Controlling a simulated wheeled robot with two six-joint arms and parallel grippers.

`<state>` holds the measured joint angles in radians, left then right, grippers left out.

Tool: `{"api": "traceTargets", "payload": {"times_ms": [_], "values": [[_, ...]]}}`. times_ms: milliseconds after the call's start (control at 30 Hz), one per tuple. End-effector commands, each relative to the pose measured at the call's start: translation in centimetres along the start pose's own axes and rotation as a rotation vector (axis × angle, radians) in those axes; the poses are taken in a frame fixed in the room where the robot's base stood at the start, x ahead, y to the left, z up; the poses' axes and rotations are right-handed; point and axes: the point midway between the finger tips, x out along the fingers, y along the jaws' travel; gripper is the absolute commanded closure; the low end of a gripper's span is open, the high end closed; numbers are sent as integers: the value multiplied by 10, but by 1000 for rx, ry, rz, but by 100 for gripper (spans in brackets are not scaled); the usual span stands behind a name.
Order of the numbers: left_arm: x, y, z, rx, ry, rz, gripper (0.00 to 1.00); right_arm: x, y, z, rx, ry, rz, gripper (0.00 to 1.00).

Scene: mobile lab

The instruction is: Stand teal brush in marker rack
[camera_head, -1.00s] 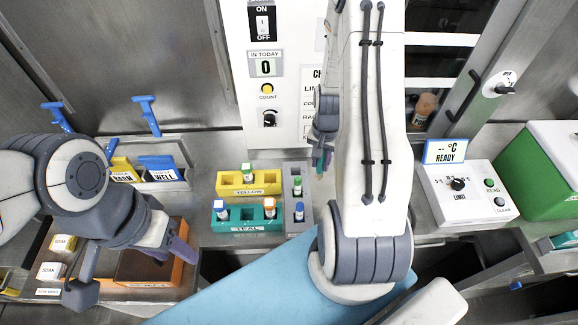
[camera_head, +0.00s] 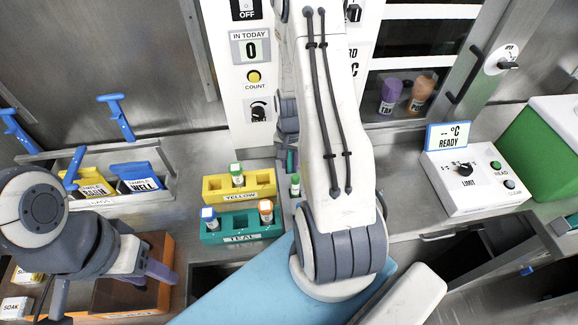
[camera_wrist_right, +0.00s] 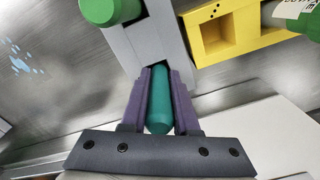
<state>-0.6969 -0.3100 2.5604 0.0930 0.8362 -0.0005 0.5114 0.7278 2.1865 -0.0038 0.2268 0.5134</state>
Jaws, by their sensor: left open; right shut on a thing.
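The teal brush (camera_wrist_right: 160,100) is upright or nearly so between the purple fingers of my right gripper (camera_wrist_right: 158,100). Its far end meets the grey marker rack (camera_wrist_right: 150,42) at a dark opening; I cannot tell how far in it is. A green-capped marker (camera_wrist_right: 108,8) stands in the same rack. In the head view, my right arm hides most of the rack; a bit of the brush (camera_head: 291,160) and the green-capped marker (camera_head: 295,184) show. My left gripper (camera_head: 150,275) is open and empty beside the brown and orange box at the left.
Left of the grey rack stand a yellow block (camera_head: 262,184) and a teal block (camera_head: 268,228) holding small capped vials. A bin (camera_head: 160,192) with labelled packets is at the back left. A white control box (camera_head: 465,180) stands right. The steel counter between is clear.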

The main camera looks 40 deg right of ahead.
Motion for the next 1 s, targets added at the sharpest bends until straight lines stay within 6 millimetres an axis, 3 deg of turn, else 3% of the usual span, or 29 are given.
{"api": "traceTargets", "payload": {"times_ms": [367, 400, 467, 767, 1000], "values": [[3, 0, 0, 0, 1, 0, 50, 4, 0, 0, 0, 1, -1, 100], [2, 0, 0, 0, 1, 0, 50, 4, 0, 0, 0, 2, -1, 64], [2, 0, 0, 0, 1, 0, 50, 3, 0, 0, 0, 1, -1, 41], [1, 0, 0, 0, 0, 0, 50, 3, 0, 0, 0, 1, -1, 41], [1, 0, 0, 0, 1, 0, 50, -19, -1, -2, 0, 6, -3, 41]]}}
